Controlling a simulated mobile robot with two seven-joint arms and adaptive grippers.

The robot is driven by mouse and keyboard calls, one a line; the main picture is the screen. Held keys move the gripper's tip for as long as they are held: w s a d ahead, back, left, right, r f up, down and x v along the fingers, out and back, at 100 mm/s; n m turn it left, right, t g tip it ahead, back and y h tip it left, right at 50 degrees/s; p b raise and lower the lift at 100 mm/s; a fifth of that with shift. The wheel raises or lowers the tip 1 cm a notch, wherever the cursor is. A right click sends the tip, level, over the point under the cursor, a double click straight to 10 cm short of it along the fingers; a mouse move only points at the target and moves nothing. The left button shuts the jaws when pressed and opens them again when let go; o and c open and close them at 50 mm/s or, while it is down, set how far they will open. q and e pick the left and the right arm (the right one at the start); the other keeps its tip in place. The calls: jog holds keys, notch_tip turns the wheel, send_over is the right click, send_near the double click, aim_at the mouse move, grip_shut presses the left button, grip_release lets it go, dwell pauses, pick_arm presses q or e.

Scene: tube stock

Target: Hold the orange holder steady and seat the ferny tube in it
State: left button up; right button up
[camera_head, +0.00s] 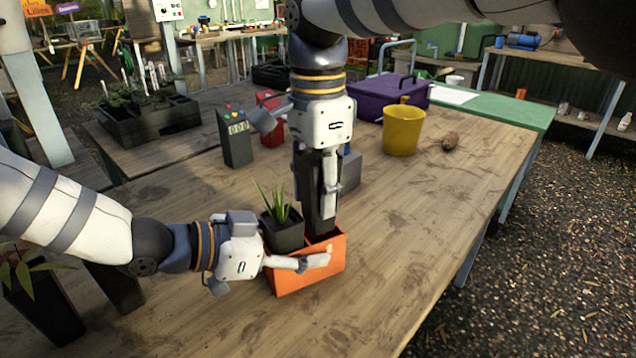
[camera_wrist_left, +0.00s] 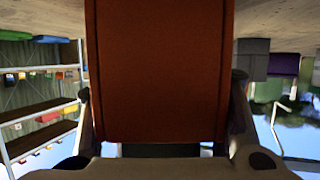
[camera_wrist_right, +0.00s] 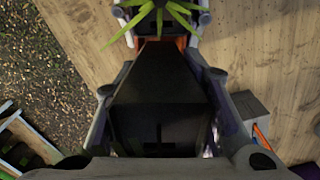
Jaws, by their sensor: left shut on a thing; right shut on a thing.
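The orange holder (camera_head: 312,274) stands on the wooden table; its orange wall fills the middle of the left wrist view (camera_wrist_left: 160,70). My left gripper (camera_head: 300,262) is shut on it from the left. A dark pot with a spiky green plant (camera_head: 284,232) sits in its left part. My right gripper (camera_head: 330,180) is shut on a tall black tube (camera_head: 318,215), upright, its lower end at the holder's right part. The tube also shows in the right wrist view (camera_wrist_right: 160,100). Its top and any fern are hidden. I cannot tell how deep it sits.
Dark tubes (camera_head: 45,305) stand at the front left. Behind are a grey display box (camera_head: 236,138), a red box (camera_head: 271,125), a black seedling tray (camera_head: 150,121), a purple crate (camera_head: 385,97) and a yellow bucket (camera_head: 403,130). The table right of the holder is clear.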

aim_at(318, 155)
jog(key=shift+f, duration=2.1)
jog(key=o, duration=1.4)
jog(key=shift+c, duration=0.2)
notch_tip(318, 155, up, 12)
jog(key=shift+r, duration=0.1)
pick_arm(q)
jog(key=o, duration=1.3)
